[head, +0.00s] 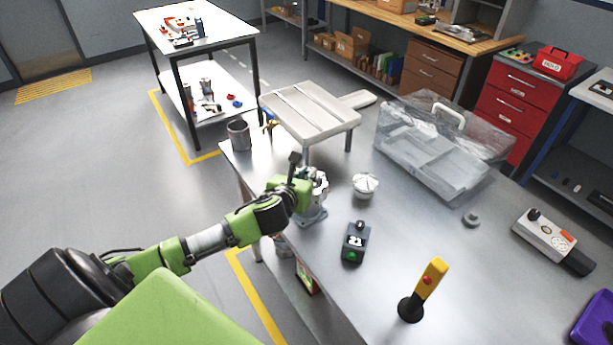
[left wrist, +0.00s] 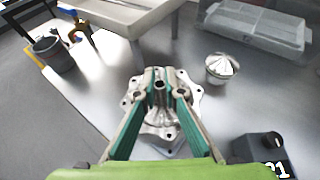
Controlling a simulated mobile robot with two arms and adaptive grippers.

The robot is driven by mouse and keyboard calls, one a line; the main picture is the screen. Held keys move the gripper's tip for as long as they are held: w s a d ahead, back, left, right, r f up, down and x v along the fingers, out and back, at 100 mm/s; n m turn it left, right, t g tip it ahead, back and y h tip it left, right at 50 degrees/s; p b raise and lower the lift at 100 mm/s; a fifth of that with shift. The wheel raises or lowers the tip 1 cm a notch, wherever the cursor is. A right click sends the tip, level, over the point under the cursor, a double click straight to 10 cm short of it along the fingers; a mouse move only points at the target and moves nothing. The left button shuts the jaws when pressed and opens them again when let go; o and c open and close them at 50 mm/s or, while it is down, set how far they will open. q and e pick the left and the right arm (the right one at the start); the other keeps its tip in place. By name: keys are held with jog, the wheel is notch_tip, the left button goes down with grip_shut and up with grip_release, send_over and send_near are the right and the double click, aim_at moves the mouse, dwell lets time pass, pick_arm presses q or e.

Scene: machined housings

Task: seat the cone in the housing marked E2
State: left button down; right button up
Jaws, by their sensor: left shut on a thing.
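My left gripper (head: 301,190) is at the near left edge of the metal table, over a grey metal housing (head: 313,216). In the left wrist view, its two teal-sided fingers (left wrist: 162,78) are shut on a grey metal part (left wrist: 160,98) with a round dark end. The flanged housing (left wrist: 162,131) with bolt holes shows below and around the fingers. I cannot tell whether the held part is separate from it. A pale round piece with a ridged, cone-like top (head: 365,185) stands apart to the right; it also shows in the left wrist view (left wrist: 222,68). No E2 mark is readable. My right gripper is out of view.
A grey cup (head: 239,135), a pale tray (head: 310,118) and a clear case (head: 440,160) stand behind. The middle right of the table is mostly clear.

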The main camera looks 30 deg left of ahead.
pick_arm(q)
jog(key=shift+f, duration=0.55)
jog(key=shift+f, duration=0.15)
jog(key=c, duration=2.4)
grip_release()
jog(key=b+v, duration=0.1)
jog(key=v, duration=1.1)
jog(key=shift+r+b, duration=0.25)
jog(key=shift+b, duration=0.05)
